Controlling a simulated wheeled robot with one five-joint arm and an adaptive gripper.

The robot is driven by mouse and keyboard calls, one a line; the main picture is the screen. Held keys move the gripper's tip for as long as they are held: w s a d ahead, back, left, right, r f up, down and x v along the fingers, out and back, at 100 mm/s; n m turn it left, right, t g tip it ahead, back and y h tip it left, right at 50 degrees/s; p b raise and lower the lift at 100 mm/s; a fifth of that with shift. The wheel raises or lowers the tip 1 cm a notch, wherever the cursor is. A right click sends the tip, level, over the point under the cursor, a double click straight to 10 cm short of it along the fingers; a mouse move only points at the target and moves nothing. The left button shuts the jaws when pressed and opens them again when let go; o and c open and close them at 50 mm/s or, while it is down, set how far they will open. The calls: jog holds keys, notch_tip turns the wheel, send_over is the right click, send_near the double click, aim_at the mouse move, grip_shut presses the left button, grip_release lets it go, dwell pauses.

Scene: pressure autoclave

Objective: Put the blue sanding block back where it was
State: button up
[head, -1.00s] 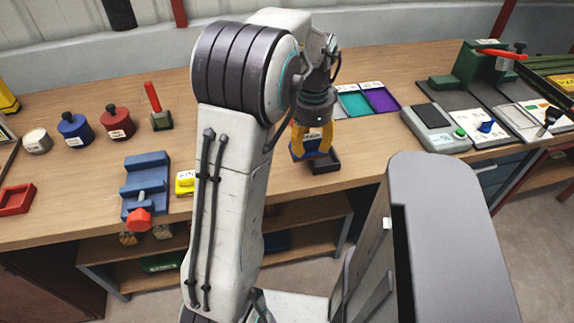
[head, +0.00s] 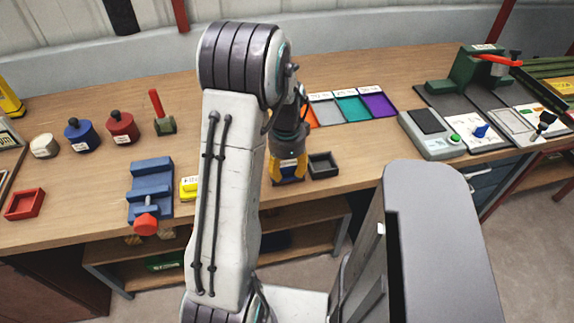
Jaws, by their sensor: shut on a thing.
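My gripper (head: 288,169) has yellow fingers pointing down near the front of the wooden bench. It is shut on the blue sanding block (head: 291,179), of which only a small part shows between and below the fingers. I cannot tell whether the block touches the bench top. A small dark open tray (head: 323,174) stands just right of the gripper and looks empty. The gripper is beside this tray, not over it. My arm hides part of the bench to the left of the gripper.
A yellow labelled block (head: 189,188) and a blue vise (head: 150,190) stand left of my arm. Coloured shallow trays, such as the teal tray (head: 351,107), line up behind the gripper. A scale (head: 432,135) stands to the right. Bench between dark tray and scale is clear.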

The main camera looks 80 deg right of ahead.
jog(key=shift+f, duration=0.25)
jog(key=o, duration=1.2)
jog(key=shift+o, duration=0.2)
jog(key=shift+r, duration=0.1)
